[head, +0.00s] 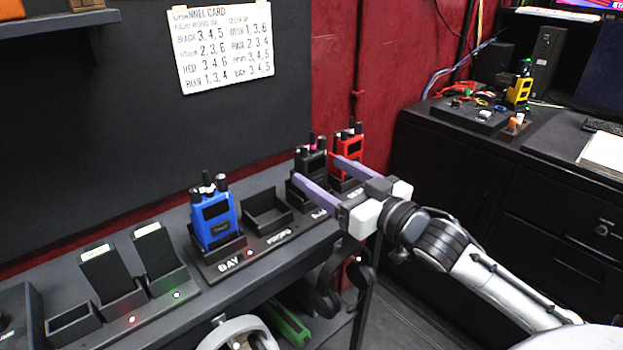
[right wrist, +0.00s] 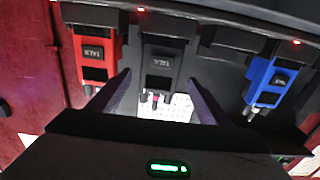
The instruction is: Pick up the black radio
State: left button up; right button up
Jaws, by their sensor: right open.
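The black radio (head: 311,167) stands upright in a dock slot on the shelf, between an empty slot and the red radio (head: 350,152). My right gripper (head: 315,169) is open, its two purple fingers reaching in from the right with their tips at either side of the black radio. In the right wrist view the black radio (right wrist: 162,62) appears upside down in the gap between the fingertips (right wrist: 158,80), with no clear contact. The red radio (right wrist: 94,55) lies just outside one finger. The blue radio (head: 213,215) stands farther left. My left gripper is out of view.
An empty dock slot (head: 268,214) lies between the blue and black radios. Two dark upright devices sit in chargers at left. A channel card (head: 223,45) hangs on the dark wall panel. A black cabinet (head: 480,180) stands at right.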

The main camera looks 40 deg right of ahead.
aim_at(317, 169)
jog(key=shift+w+a+f, duration=0.1)
jog(key=shift+w+f, duration=0.05)
jog(key=shift+w, duration=2.45)
jog(key=c, duration=1.3)
